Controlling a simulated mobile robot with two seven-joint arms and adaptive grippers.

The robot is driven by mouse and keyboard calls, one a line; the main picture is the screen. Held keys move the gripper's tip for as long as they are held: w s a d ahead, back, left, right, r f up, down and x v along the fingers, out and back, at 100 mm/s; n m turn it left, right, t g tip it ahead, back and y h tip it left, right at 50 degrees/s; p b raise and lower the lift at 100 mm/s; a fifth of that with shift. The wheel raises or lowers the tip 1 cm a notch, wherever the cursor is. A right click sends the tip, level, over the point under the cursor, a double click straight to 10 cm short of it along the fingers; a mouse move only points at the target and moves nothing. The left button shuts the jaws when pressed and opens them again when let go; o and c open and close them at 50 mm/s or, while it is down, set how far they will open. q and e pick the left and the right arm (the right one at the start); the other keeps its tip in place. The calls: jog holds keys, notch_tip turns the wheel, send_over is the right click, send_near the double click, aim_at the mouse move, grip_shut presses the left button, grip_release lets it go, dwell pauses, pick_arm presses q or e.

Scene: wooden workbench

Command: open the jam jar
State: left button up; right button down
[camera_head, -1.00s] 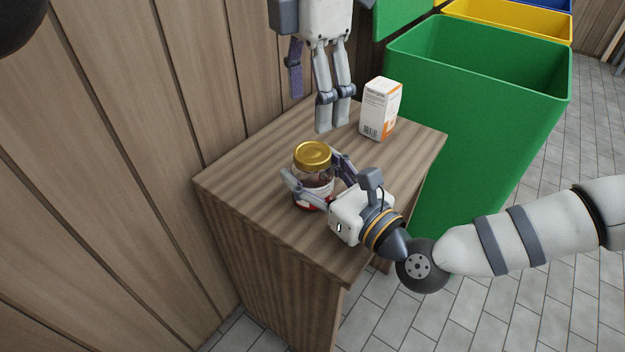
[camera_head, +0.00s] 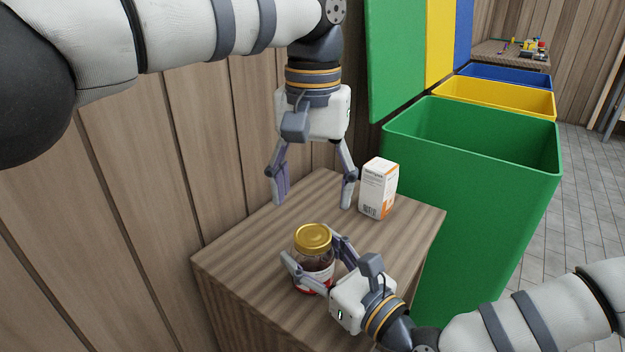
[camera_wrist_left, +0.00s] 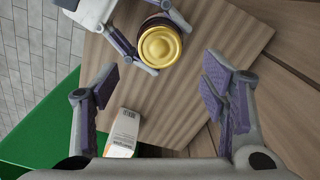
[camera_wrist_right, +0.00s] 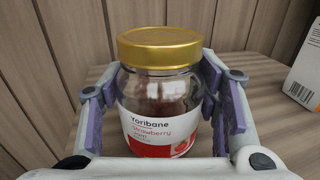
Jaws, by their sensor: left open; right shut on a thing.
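The jam jar (camera_head: 314,268) stands upright on the wooden bench, with its gold lid (camera_head: 313,237) on. In the right wrist view the jar (camera_wrist_right: 160,125) shows a white and red strawberry jam label, and its lid (camera_wrist_right: 160,48) sits above the fingers. My right gripper (camera_head: 312,262) is shut on the jar's body from the side. My left gripper (camera_head: 315,200) is open and empty, pointing down above the back of the bench, behind the jar. In the left wrist view the lid (camera_wrist_left: 160,46) lies beyond the spread fingers.
A white and orange carton (camera_head: 378,188) stands on the bench (camera_head: 240,260) to the right of my left gripper. A green bin (camera_head: 480,180) is beside the bench, with yellow and blue bins behind. A wooden wall (camera_head: 220,150) borders the left.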

aim_at(313, 234)
pick_arm(q)
notch_tip(313, 234, down, 7)
jog(key=shift+f, duration=0.1)
jog(key=c, duration=1.2)
jog(key=n, duration=0.6)
jog(key=shift+n, duration=0.3)
jog(key=n, duration=0.7)
pick_arm(e)
jog(key=shift+f, duration=0.1)
pick_arm(q)
jog(key=n, duration=1.8)
jog(key=shift+n, duration=0.3)
jog(key=n, duration=0.7)
jog(key=shift+n, duration=0.3)
jog(key=n, duration=0.3)
jog(key=shift+n, duration=0.3)
jog(key=n, duration=0.3)
jog(key=shift+n, duration=0.4)
jog(key=n, duration=0.7)
jog(key=shift+r, duration=0.2)
